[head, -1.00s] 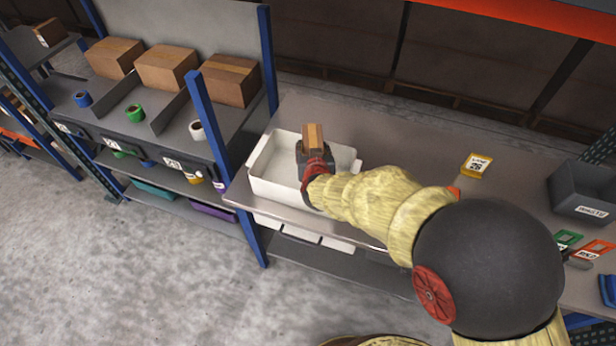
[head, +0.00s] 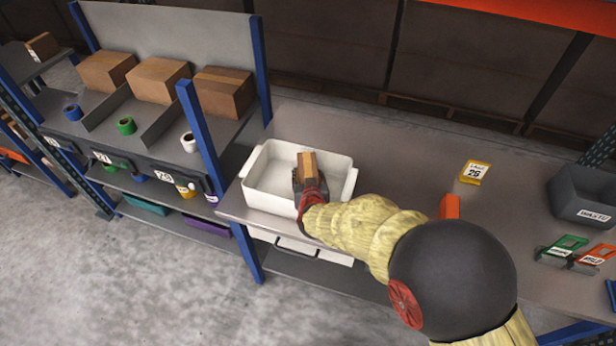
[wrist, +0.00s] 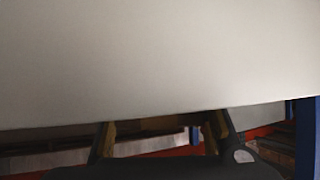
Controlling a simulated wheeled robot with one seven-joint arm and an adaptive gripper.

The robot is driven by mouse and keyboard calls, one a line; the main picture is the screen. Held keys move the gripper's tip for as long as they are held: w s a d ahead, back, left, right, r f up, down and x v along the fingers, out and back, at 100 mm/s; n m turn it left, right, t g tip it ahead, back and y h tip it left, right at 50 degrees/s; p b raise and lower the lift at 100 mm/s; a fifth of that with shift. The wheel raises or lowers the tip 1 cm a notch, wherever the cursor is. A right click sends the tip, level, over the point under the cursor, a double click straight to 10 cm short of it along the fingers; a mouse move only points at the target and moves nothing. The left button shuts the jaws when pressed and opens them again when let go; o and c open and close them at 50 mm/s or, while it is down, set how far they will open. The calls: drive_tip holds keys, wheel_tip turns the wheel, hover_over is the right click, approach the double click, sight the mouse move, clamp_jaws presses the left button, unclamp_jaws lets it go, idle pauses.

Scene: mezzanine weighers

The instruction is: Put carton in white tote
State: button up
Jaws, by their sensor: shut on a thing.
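The carton (head: 307,166) is a small brown box with a lighter tape strip. My gripper (head: 305,180) is shut on it and holds it over the right part of the white tote (head: 262,200). The tote is an open white bin on the metal bench, and its visible floor is empty. I cannot tell whether the carton is above the rim or below it. In the wrist view, a large pale surface, the carton's or tote's, I cannot tell which, fills the upper part, with the gripper fingers (wrist: 163,135) below it.
A yellow label stand (head: 474,173) and an orange item (head: 449,206) stand right of the tote on the bench (head: 400,165). A grey waste bin (head: 580,195) is at far right. A blue post (head: 205,140) rises left of the tote, beside shelves with larger boxes (head: 222,92).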

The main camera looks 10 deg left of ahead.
drive_tip(key=o, duration=1.5)
drive_tip(key=shift+f, duration=0.1)
drive_tip(key=shift+r, duration=0.25)
drive_tip(key=p+v, duration=0.4)
drive_tip(key=v, duration=0.8)
drive_tip(key=shift+f, duration=0.1)
